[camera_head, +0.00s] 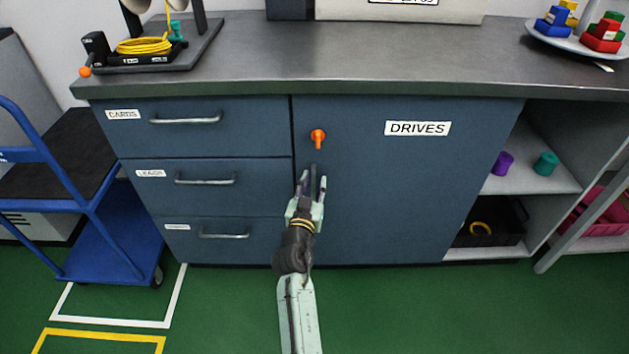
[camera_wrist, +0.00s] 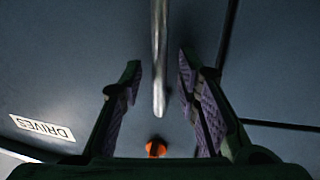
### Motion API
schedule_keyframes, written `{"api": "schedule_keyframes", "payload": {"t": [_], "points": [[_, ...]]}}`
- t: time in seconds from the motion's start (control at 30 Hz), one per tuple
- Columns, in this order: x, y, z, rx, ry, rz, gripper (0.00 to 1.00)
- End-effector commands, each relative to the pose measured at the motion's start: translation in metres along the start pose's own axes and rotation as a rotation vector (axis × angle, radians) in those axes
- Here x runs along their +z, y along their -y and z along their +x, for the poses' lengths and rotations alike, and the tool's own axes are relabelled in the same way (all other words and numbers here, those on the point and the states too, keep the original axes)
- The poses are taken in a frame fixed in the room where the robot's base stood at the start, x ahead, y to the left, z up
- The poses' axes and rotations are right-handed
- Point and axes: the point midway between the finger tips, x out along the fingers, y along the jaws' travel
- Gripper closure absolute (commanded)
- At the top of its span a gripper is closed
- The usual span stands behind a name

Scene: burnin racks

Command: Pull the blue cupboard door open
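The blue cupboard door (camera_head: 410,190) labelled DRIVES is closed, flush with the drawer fronts to its left. An orange turn knob (camera_head: 318,138) sits near its upper left corner and also shows in the wrist view (camera_wrist: 156,148). A vertical metal bar handle (camera_wrist: 159,55) is on the door below the knob. My gripper (camera_head: 313,180) is at the handle, mostly hiding it in the head view. In the wrist view its fingers (camera_wrist: 159,80) are open, one on each side of the bar, with visible gaps. I cannot tell how deep the bar lies between them.
Several blue drawers (camera_head: 222,143) are shut left of the door. A grey worktop (camera_head: 380,60) overhangs above. Open shelves (camera_head: 520,175) with small cups and a black bin stand to the right. A blue cart (camera_head: 110,235) stands at left. The green floor in front is clear.

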Motion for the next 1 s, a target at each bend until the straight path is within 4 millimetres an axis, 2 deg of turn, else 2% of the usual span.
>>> {"api": "schedule_keyframes", "payload": {"t": [0.13, 0.57, 1.0], "points": [[0.0001, 0.0000, 0.0000, 0.000, 0.000, 0.000, 0.71], [0.0001, 0.0000, 0.0001, 0.000, 0.000, 0.000, 0.99], [-0.0001, 0.0000, 0.0002, 0.000, 0.000, 0.000, 1.00]]}}
